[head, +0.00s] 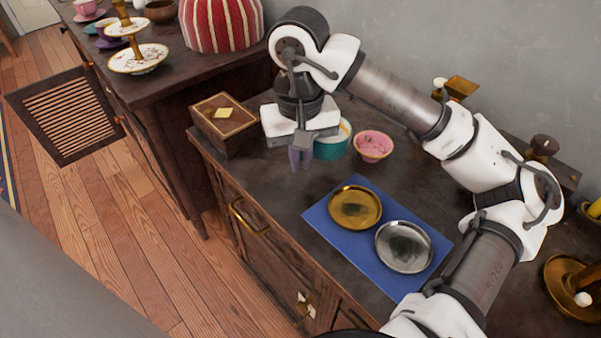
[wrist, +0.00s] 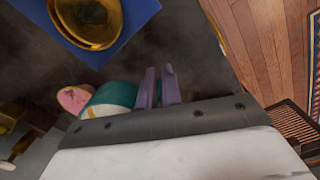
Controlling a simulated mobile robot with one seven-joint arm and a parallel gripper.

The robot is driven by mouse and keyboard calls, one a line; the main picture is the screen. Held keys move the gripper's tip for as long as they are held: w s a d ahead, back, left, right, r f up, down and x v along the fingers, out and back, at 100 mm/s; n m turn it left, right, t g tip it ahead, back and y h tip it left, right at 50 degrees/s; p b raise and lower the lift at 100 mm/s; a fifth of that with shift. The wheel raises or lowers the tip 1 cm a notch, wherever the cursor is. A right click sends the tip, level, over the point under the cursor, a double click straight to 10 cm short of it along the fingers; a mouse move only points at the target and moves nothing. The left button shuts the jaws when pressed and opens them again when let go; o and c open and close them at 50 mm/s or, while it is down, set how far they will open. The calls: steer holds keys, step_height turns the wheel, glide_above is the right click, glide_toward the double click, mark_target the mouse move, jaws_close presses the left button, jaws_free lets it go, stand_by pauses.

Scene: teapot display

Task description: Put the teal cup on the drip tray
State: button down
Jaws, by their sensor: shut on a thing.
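The teal cup (head: 332,149) stands by the wall side of the dark cabinet top, right beside my gripper (head: 301,165). It also shows in the wrist view (wrist: 112,97), touching or almost touching the fingers (wrist: 160,85). My gripper points down, its purplish fingers close together. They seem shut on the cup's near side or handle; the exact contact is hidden. A gold round dish (head: 355,208) and a silver round dish (head: 403,246) lie on a flat blue mat (head: 325,228) in front. I cannot tell which of these is the drip tray.
A pink bowl (head: 373,145) stands just right of the cup. A wooden box (head: 225,118) is left of my gripper. A red striped dome (head: 222,22) and a tiered stand (head: 138,58) are on the far cabinet. Bare top lies between gripper and mat.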

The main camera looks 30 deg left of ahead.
mark_target(301, 187)
steer(key=shift+f, duration=2.05)
steer(key=shift+f+b, duration=0.15)
steer(key=shift+b, duration=0.3)
steer(key=c, duration=1.6)
jaws_free()
